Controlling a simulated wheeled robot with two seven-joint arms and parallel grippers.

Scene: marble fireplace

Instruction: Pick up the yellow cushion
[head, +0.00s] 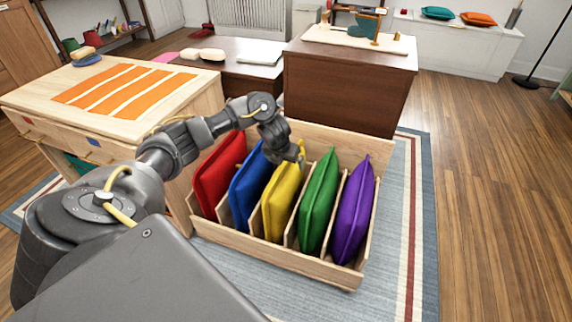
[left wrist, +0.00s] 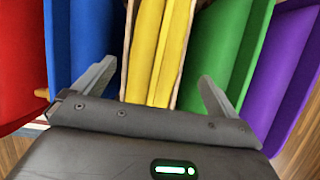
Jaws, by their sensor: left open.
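The yellow cushion (head: 281,201) stands upright in the middle slot of a wooden divided crate (head: 283,258). In the left wrist view the yellow cushion (left wrist: 158,50) runs up the middle between two wooden dividers. My left gripper (head: 297,160) is over the top of the yellow cushion in the head view, hiding part of its upper edge. In the left wrist view its two fingers (left wrist: 157,88) are spread apart, one on each side of the yellow cushion, with nothing held. I cannot tell how far above the cushion the fingertips are. My right gripper is not in view.
Red (head: 219,175) and blue (head: 248,189) cushions stand left of the yellow one; green (head: 318,202) and purple (head: 353,212) stand right. A wooden table (head: 205,88) with orange stripes is at left, a brown cabinet (head: 345,92) behind. Floor (head: 490,190) at right is clear.

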